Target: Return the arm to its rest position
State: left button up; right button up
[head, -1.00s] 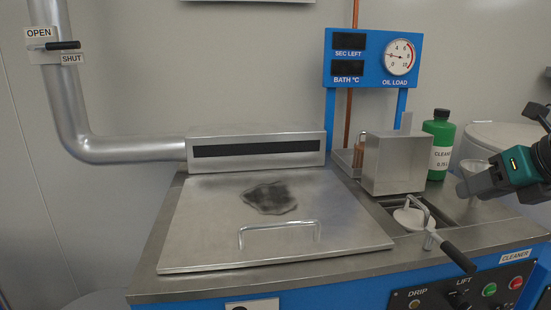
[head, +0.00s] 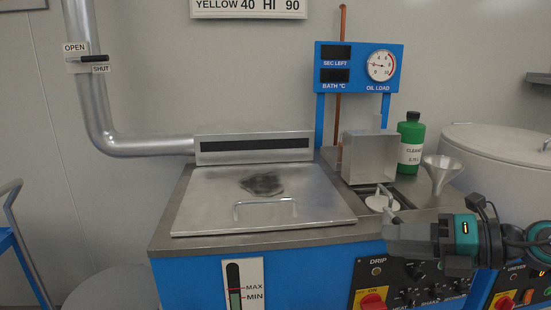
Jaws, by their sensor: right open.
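My right gripper (head: 391,232) comes in from the right, dark grey with a teal band on its wrist. It is open, and I see nothing held in it. It hangs in front of the blue machine's front edge and covers part of the control panel (head: 366,284). The lift handle by the small basin (head: 380,201) is partly hidden behind it. My left gripper is not in view.
A flat steel lid (head: 210,205) with a dark stain covers the bath. A steel box (head: 368,158), a green cleaner bottle (head: 410,142) and a funnel (head: 441,172) stand behind my gripper. A large round pale vessel (head: 500,150) is at the right.

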pick_arm(q)
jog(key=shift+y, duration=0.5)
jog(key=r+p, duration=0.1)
jog(key=p, duration=0.1)
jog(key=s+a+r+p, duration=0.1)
jog(key=p, duration=0.1)
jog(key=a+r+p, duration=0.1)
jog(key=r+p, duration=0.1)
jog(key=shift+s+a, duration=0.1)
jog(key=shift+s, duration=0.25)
pick_arm(e)
jog(key=s+a+f+m+t+h, duration=0.1)
jog(key=s+f+m+h, duration=0.4)
jog(key=f+m, duration=0.8)
jog(key=s+a+f+m+t+h, duration=0.2)
jog(key=s+a+f+m+h, duration=0.2)
jog(key=s+f+m, duration=0.6)
notch_tip(320, 180, down, 3)
jog(key=m+h, duration=0.1)
jog(key=m, duration=0.8)
jog(key=shift+s+m, duration=0.4)
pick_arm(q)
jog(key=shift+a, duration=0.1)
pick_arm(e)
jog(key=shift+a+r, duration=0.1)
jog(key=shift+a, duration=0.05)
